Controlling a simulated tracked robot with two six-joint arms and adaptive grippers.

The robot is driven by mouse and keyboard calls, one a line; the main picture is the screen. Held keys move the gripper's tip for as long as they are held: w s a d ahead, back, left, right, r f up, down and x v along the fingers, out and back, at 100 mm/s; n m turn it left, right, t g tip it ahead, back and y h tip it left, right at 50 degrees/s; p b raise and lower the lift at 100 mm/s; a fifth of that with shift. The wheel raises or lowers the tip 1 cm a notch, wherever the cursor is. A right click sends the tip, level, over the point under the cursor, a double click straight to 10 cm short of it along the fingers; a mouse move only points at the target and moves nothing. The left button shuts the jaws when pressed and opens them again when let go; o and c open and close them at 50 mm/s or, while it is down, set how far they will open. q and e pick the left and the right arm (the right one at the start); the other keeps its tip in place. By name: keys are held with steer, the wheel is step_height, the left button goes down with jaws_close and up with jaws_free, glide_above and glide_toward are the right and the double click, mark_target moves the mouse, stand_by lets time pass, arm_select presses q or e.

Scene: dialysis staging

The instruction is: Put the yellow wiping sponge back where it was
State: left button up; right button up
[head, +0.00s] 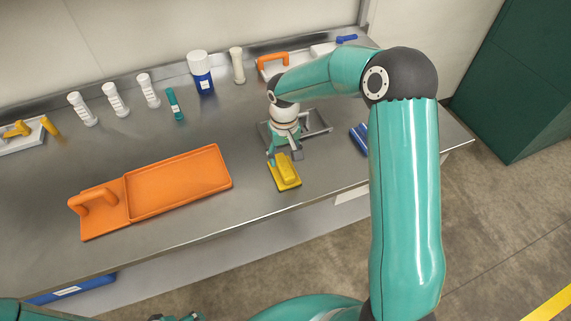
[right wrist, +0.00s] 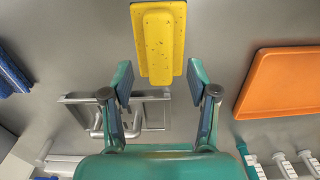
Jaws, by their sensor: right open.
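The yellow wiping sponge (head: 287,168) lies on the steel bench near its front edge. The right wrist view shows it as a speckled yellow block (right wrist: 158,45) on a wider, flat yellow base. My right gripper (head: 283,156) is above the bench at the sponge's far end. In the right wrist view its two fingers (right wrist: 159,78) are spread, with the sponge just beyond the tips and nothing held between them. Whether a finger touches the sponge I cannot tell. Only a small dark part at the bottom edge may be my left gripper (head: 178,317); its fingers are not clear.
A steel tray (head: 318,122) lies behind the right gripper, with a blue item (head: 359,138) to its right. An orange tray with a handle (head: 180,182) lies left of the sponge. Several bottles (head: 115,100) stand along the back. Bare bench separates sponge and orange tray.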

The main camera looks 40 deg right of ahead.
mark_target(284, 166)
step_height(284, 166, up, 7)
steer(key=shift+f, duration=0.2)
stand_by(0.5)
